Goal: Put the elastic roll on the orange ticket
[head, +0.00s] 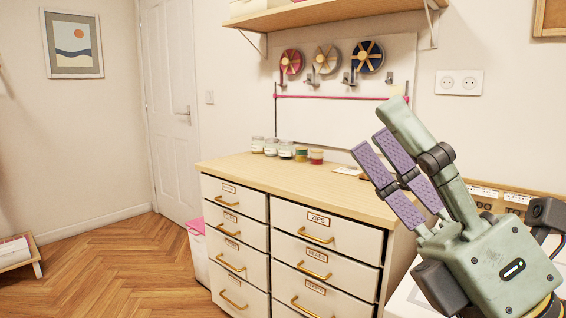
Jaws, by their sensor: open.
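My gripper (378,146) is raised at the right of the head view, open and with nothing seen between its purple-padded fingers. It appears in front of the right part of the drawer cabinet (235,172). I cannot make out an elastic roll for sure. Three spools hang on the wall board: a pink one (291,62), a pale one (326,60) and a dark blue one (368,57). I see no clear orange ticket. A small pale flat item (348,171) lies on the cabinet top, partly hidden by my gripper.
Several small jars (286,149) stand along the cabinet's back edge. A wooden shelf (318,14) is above the board (340,120). A pink-topped bin (197,245) stands left of the cabinet. The wooden floor (110,270) at left is mostly clear.

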